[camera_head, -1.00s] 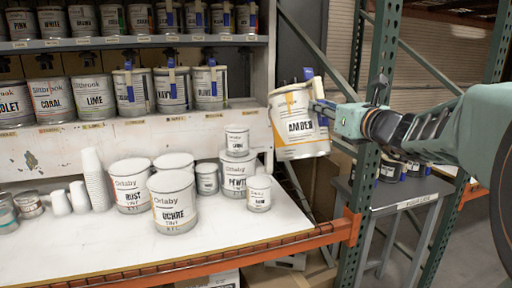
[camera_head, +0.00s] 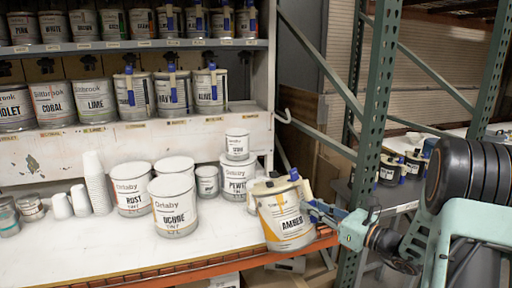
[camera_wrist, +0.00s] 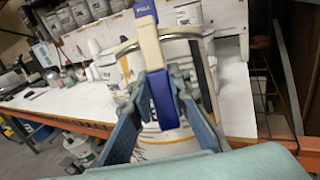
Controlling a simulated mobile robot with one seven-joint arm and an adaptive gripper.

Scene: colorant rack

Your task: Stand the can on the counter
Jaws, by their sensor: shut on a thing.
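The can, labelled AMBER (camera_head: 283,218), is white with a yellow-orange band. It is at the right front corner of the white counter (camera_head: 110,245), tilted slightly; I cannot tell whether its base touches the counter. My gripper (camera_head: 308,200) comes from the right and is shut on the blue and cream handle at the can's side. In the wrist view the handle (camera_wrist: 160,88) is between the two blue fingers of my gripper (camera_wrist: 158,85), with the can (camera_wrist: 185,125) behind it.
An OCHRE can (camera_head: 173,205), a RUST can (camera_head: 132,188) and a PEWTER can (camera_head: 237,177) stand on the counter to the left. White cups (camera_head: 97,182) are farther left. A green rack post (camera_head: 372,130) stands right of the counter. The counter's front left is clear.

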